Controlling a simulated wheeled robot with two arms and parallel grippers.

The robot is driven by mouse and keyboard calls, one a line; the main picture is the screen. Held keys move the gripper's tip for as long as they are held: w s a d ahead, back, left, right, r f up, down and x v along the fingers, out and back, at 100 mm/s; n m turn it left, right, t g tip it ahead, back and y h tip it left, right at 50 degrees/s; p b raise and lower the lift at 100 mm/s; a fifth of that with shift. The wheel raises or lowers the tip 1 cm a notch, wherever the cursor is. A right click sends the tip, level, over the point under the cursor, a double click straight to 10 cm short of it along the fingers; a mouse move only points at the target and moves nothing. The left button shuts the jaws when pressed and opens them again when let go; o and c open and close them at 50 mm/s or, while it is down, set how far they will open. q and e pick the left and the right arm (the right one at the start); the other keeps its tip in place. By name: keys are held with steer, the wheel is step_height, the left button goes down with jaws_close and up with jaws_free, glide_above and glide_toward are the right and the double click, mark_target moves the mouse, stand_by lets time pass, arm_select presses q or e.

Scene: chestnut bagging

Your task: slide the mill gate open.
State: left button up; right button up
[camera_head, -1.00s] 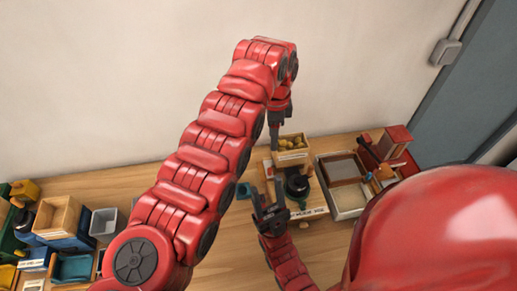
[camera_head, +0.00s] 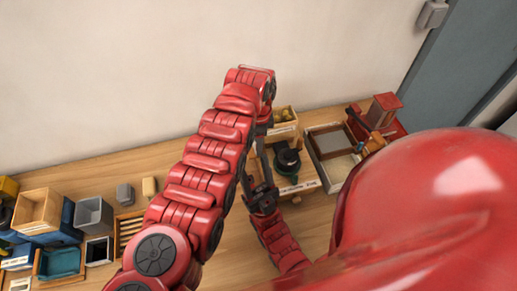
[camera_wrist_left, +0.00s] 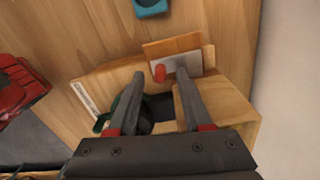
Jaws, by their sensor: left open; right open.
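The mill is a wooden box (camera_head: 283,131) with yellowish-brown pieces in its top, right of my left gripper. In the left wrist view, a grey metal gate plate (camera_wrist_left: 187,62) with a red knob (camera_wrist_left: 159,73) lies against a wooden board (camera_wrist_left: 172,45). My left gripper (camera_wrist_left: 160,76) is open, with the knob between its fingertips; I cannot tell if they touch it. In the head view my left arm partly hides this gripper (camera_head: 264,128). My right gripper (camera_head: 262,190) is open and empty, left of a black round pot (camera_head: 287,160) in front of the box.
A framed tray (camera_head: 333,146) and a red device (camera_head: 384,108) stand to the right. Several bins, including a wooden one (camera_head: 38,211) and a grey one (camera_head: 93,216), stand at the left. A wall runs behind the table (camera_head: 150,165).

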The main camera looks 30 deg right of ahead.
arm_select(q)
steer(key=shift+w+f, duration=0.15)
steer(key=shift+f, duration=0.6)
jaws_close()
stand_by(0.9)
